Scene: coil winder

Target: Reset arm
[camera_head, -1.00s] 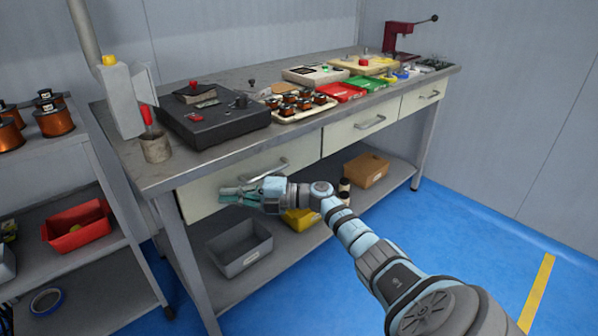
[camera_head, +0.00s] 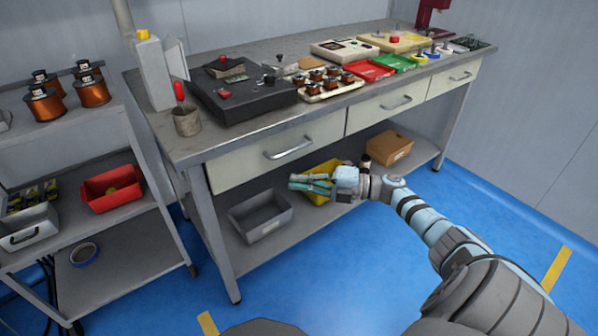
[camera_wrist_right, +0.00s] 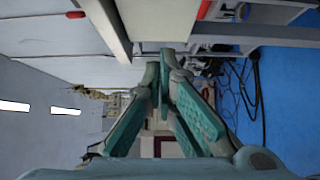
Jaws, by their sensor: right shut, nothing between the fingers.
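My right gripper (camera_head: 312,185) is in front of the workbench, below the left drawer (camera_head: 280,150) and its handle. In the head view its teal fingers point left and lie close together. They are also close together in the right wrist view (camera_wrist_right: 160,75), with nothing between them. The gripper is apart from the drawer front and overlaps the yellow bin (camera_head: 322,190) on the lower shelf in the picture. My left gripper is not in the head view.
The bench top holds a black winder (camera_head: 240,95), a tray of small coils (camera_head: 328,84) and red and green trays. A grey bin (camera_head: 260,215) and a cardboard box (camera_head: 390,148) are on the lower shelf. A rack with copper spools (camera_head: 45,103) stands at left. Blue floor is clear in front.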

